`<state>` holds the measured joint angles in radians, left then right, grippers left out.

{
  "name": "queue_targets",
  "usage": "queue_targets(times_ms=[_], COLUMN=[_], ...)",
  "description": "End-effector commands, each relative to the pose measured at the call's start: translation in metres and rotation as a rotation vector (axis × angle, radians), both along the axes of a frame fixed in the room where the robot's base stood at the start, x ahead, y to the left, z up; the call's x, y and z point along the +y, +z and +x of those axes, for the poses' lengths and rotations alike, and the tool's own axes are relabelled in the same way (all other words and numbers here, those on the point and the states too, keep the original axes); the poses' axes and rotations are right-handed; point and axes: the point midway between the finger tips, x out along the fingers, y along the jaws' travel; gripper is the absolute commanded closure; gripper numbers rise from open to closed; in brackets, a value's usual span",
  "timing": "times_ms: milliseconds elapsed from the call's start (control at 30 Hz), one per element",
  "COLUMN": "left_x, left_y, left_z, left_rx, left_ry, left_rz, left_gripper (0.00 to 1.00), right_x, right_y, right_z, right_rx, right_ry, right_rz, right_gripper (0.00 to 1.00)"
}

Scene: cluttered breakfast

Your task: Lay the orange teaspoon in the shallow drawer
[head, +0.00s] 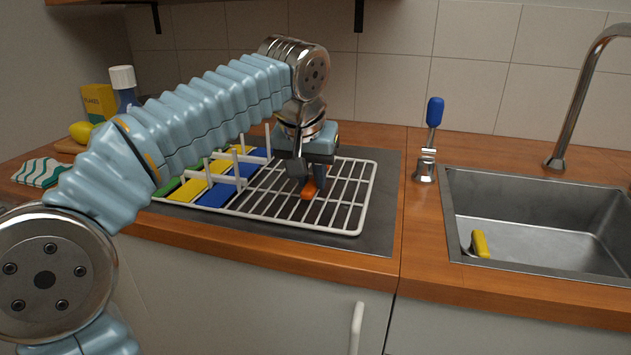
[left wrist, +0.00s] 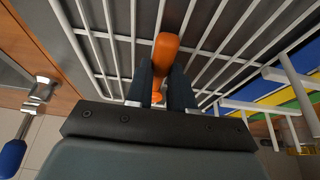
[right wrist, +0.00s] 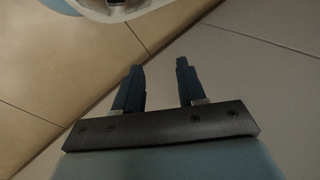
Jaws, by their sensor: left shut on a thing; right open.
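The orange teaspoon (head: 309,189) is at the white wire dish rack (head: 366,195), with its orange handle showing below my left gripper (head: 306,182). In the left wrist view my left gripper (left wrist: 160,85) is shut on the orange teaspoon (left wrist: 166,50), close over the rack's wires. Whether the teaspoon still touches the rack I cannot tell. My right gripper (right wrist: 156,85) is open and empty in the right wrist view. No open drawer shows. A pale cabinet front with a white handle (head: 357,328) is below the counter.
The sink (head: 540,215) holds a yellow-handled thing (head: 480,243). A striped cloth (head: 40,172) lies at the left.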

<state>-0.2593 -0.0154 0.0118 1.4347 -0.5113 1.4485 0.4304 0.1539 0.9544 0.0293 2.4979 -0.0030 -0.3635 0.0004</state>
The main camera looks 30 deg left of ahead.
Motion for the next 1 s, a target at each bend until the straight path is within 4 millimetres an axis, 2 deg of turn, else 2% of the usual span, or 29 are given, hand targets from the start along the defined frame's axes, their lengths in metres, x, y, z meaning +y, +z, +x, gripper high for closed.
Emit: queue_targets(times_ms=[267, 600, 1000], left_x=[0.000, 0.000, 0.000], left_y=[0.005, 0.029, 0.050], left_z=[0.000, 0.000, 0.000], left_rx=[0.000, 0.000, -0.001], left_ry=[0.000, 0.000, 0.000], left_rz=[0.000, 0.000, -0.001], left_gripper=[1.00, 1.00, 1.00], right_x=[0.000, 0.000, 0.000], right_y=[0.005, 0.028, 0.033], right_z=[0.000, 0.000, 0.000], right_rx=[0.000, 0.000, 0.000], right_ry=[0.000, 0.000, 0.000], right_rz=[0.000, 0.000, 0.000], right_gripper=[0.60, 0.60, 0.60])
